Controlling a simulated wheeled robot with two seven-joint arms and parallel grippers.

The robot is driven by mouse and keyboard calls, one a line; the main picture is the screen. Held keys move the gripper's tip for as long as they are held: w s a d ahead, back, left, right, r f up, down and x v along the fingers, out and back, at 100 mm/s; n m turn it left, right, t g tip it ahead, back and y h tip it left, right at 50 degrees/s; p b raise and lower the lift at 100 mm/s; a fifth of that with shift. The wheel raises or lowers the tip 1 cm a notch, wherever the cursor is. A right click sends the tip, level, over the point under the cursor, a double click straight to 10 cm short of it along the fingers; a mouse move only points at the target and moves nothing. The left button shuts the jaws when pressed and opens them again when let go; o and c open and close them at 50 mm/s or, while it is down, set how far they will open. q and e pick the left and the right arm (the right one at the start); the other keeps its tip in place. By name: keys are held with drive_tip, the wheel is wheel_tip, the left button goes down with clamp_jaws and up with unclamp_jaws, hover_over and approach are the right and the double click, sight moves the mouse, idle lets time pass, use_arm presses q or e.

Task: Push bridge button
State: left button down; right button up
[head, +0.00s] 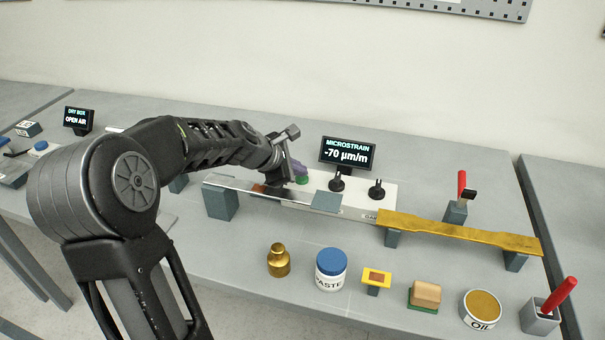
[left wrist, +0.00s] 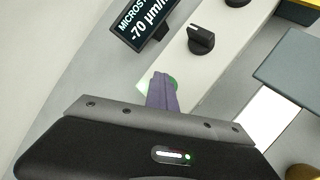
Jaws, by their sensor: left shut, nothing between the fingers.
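The bridge box (head: 357,201) is a pale unit on the table with two black knobs. Its green button (head: 302,180) shows beside the tip of my left gripper (head: 299,170). The gripper's purple fingers are shut, empty and point down at the button. In the left wrist view the closed fingers (left wrist: 161,94) cover most of the green button (left wrist: 173,82); a green glow shows around them. The tip appears at or just above the button; I cannot tell whether it touches. The display (head: 347,153) reads MICROSTRAIN -70 µm/m. My right gripper is not in view.
A brass weight (head: 279,262), paste jar (head: 331,270) and oil tin (head: 481,309) stand along the front. A DRY BOX display (head: 77,119) is at left.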

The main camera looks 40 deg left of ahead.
sight(299, 180)
use_arm(q)
drive_tip(key=shift+d+f, duration=0.1)
drive_tip(key=shift+f, duration=0.05)
wheel_tip(299, 180, up, 6)
drive_tip(key=p, duration=0.6)
drive_tip(key=shift+r, duration=0.25)
